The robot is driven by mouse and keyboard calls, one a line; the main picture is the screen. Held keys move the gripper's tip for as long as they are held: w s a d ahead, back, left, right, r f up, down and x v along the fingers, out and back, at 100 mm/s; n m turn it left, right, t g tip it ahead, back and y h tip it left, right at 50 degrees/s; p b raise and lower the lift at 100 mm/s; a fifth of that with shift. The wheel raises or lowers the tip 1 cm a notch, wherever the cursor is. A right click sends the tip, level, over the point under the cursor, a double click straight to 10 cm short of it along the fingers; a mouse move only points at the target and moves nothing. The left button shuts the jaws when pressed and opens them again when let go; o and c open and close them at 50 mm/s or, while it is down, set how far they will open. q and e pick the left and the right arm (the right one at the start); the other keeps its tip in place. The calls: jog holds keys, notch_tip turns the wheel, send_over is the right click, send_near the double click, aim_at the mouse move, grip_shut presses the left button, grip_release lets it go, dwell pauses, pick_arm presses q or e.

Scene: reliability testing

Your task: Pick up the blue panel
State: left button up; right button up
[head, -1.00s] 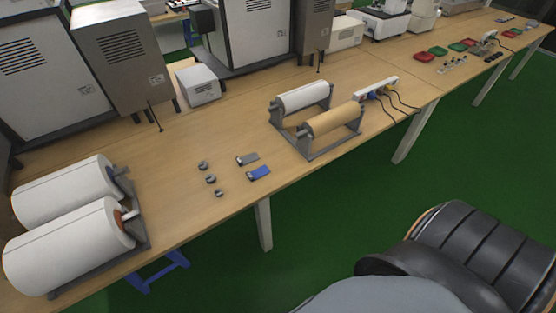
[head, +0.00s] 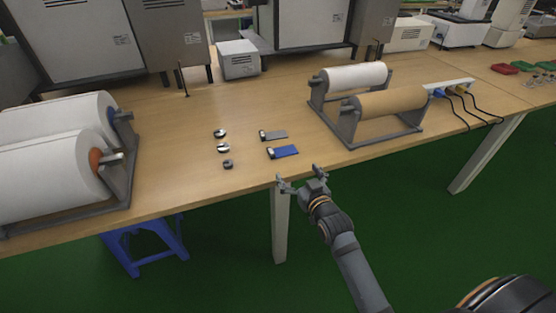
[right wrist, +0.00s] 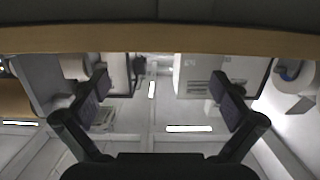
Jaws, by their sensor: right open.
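The blue panel (head: 284,152) is a small flat blue piece with a metallic end at its left. It lies flat on the wooden table (head: 250,180) near the front edge, in front of a similar grey panel (head: 272,135). My right gripper (head: 298,178) is open and empty at the table's front edge, just nearer than the blue panel and apart from it. In the right wrist view its two spread fingers (right wrist: 160,92) show with nothing between them. The blue panel cannot be made out in that view. My left gripper is not in view.
Several small round metal pieces (head: 223,148) lie left of the panels. A stand with white and brown rolls (head: 385,102) is at the right; large white rolls (head: 50,165) are at the left. A blue stool (head: 145,245) stands below the table.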

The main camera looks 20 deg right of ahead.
aim_at(285, 156)
jog(key=w, duration=0.5)
jog(key=shift+w+f+b, duration=0.1)
jog(key=shift+f+b, duration=0.2)
jog(key=shift+f, duration=0.1)
jog(key=w, duration=0.5)
jog(key=shift+a+f+b, duration=0.1)
jog(key=shift+f+b, duration=0.15)
jog(key=shift+b, duration=0.15)
jog(key=c, duration=0.7)
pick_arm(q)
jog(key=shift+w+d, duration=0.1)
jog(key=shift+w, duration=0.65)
pick_arm(e)
jog(key=shift+r, duration=0.1)
